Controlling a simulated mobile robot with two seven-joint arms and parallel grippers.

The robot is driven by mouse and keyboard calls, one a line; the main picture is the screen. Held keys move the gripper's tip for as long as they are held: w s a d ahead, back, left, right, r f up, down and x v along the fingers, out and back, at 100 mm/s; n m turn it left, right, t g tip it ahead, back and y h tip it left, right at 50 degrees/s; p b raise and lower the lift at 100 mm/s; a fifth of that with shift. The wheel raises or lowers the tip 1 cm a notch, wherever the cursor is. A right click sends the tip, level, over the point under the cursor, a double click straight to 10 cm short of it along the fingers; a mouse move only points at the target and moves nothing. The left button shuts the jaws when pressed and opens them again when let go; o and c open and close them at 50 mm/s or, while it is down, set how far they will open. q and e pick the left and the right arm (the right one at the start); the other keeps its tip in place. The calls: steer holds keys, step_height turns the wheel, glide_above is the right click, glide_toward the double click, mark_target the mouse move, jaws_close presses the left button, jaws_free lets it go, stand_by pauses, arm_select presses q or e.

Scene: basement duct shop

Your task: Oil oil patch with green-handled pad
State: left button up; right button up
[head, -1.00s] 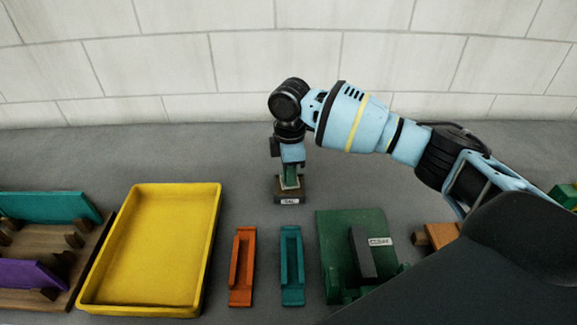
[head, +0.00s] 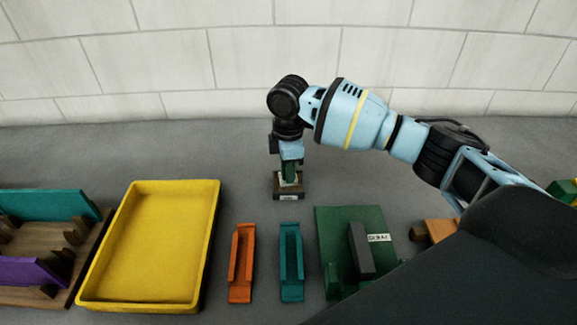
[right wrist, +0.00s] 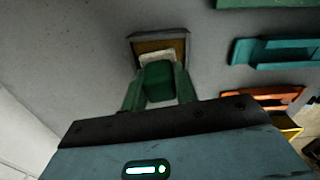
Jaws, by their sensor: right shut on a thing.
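My right gripper (head: 290,163) points down at the back middle of the bench. It is shut on the green handle (right wrist: 158,80) of a pad. The pad's pale block (right wrist: 160,58) shows just beyond the handle in the right wrist view. The pad is over a small square, dark-rimmed brown tray (head: 289,196) with a white label on its front. In the right wrist view the tray (right wrist: 180,36) has an orange-brown inside. The pad looks down in the tray, but its underside is hidden. I make out no separate oil patch. My left gripper is not in view.
A yellow tray (head: 210,215) stands at the left, beside a wooden rack (head: 75,275) with teal and purple pieces. An orange holder (head: 241,262), a teal holder (head: 291,262) and a green board (head: 332,225) with a dark block line the front. Bench around the small tray is clear.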

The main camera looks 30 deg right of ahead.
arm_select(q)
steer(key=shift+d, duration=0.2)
arm_select(e)
steer(key=shift+f, duration=0.4)
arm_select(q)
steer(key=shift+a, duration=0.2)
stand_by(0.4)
